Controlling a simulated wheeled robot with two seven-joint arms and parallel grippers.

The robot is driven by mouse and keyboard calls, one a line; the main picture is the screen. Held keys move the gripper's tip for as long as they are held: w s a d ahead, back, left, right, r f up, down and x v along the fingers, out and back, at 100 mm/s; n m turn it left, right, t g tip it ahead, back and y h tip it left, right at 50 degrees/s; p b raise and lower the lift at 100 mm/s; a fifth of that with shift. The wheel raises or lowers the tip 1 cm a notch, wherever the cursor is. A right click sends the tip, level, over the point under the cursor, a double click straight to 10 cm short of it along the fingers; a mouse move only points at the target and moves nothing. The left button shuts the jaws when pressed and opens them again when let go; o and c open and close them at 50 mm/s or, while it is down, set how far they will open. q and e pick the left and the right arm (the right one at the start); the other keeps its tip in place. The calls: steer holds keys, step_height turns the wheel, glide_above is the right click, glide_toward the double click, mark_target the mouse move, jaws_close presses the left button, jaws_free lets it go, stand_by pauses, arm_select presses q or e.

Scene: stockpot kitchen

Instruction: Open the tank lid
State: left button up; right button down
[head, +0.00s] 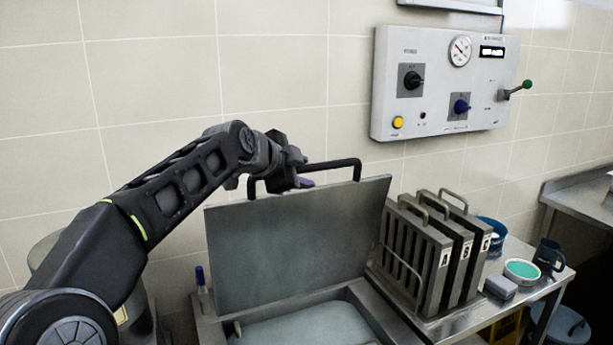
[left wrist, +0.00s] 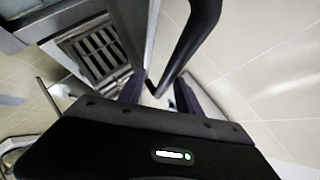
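The tank lid (head: 300,240) is a flat grey metal panel, raised nearly upright at the back of the tank (head: 372,305). The tank's opening shows in front of it, with a pale grey surface inside. A black bar handle (head: 343,164) runs along the lid's top edge. My left gripper (head: 304,171) is at this handle, its purple-tipped fingers apart on either side of the bar. In the left wrist view the black handle (left wrist: 190,45) runs down between the spread fingers, with space beside it. My right gripper is in neither view.
Slatted metal racks (head: 430,250) with lettered plates stand right of the lid. A teal-filled bowl (head: 522,270), a dark mug (head: 548,255) and a grey block (head: 500,287) are on the side table. A control panel (head: 445,85) hangs on the tiled wall.

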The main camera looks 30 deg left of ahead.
arm_select(q)
steer(key=b+v, duration=0.1)
steer(key=v, duration=0.4)
steer(key=shift+s, duration=0.15)
